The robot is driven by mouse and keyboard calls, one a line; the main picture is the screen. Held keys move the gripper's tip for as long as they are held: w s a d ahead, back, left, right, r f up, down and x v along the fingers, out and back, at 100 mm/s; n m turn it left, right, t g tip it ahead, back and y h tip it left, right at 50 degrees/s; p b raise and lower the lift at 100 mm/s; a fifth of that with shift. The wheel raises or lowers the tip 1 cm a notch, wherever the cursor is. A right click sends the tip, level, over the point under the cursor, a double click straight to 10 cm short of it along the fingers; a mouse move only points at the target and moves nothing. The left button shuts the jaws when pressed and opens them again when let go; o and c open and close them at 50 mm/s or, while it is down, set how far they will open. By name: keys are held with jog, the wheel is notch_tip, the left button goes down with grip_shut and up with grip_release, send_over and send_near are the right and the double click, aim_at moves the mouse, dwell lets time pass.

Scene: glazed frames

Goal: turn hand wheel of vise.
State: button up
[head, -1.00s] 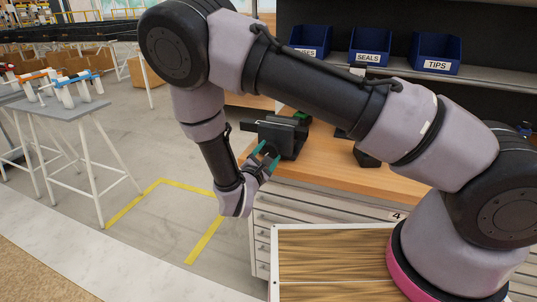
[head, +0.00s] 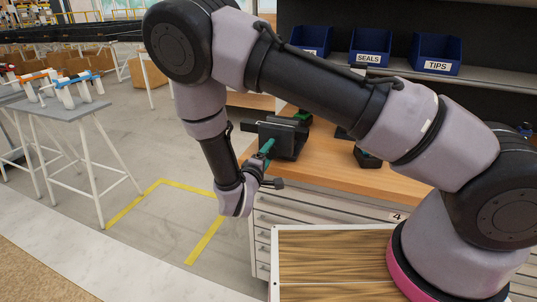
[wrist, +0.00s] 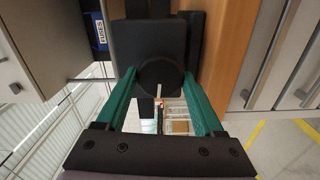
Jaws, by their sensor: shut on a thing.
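The dark vise (head: 287,136) stands on the wooden bench top near its left corner. In the wrist view its black body (wrist: 150,45) fills the top middle. The round black hand wheel (wrist: 160,76) lies in front of that body. My gripper (head: 267,148) is at the near side of the vise. In the wrist view the two green fingers of my gripper (wrist: 160,82) flank the hand wheel, one on each side, and are shut on it. In the head view the hand wheel is hidden or too small to make out.
The wooden bench top (head: 330,160) has grey drawers (head: 320,208) below it. Blue bins (head: 370,46) stand on a shelf behind. A dark block (head: 367,157) sits on the bench right of the vise. Open floor with yellow tape (head: 205,241) lies left of the bench.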

jog(key=m, duration=0.5)
jog(key=shift+s+m, duration=0.2)
jog(key=shift+m, duration=0.1)
jog(key=m, duration=0.4)
jog(key=shift+m, duration=0.3)
jog(key=o, duration=1.3)
jog(key=shift+o, duration=0.3)
jog(key=shift+m, duration=0.3)
jog(key=v, duration=1)
jog(key=shift+s, duration=0.4)
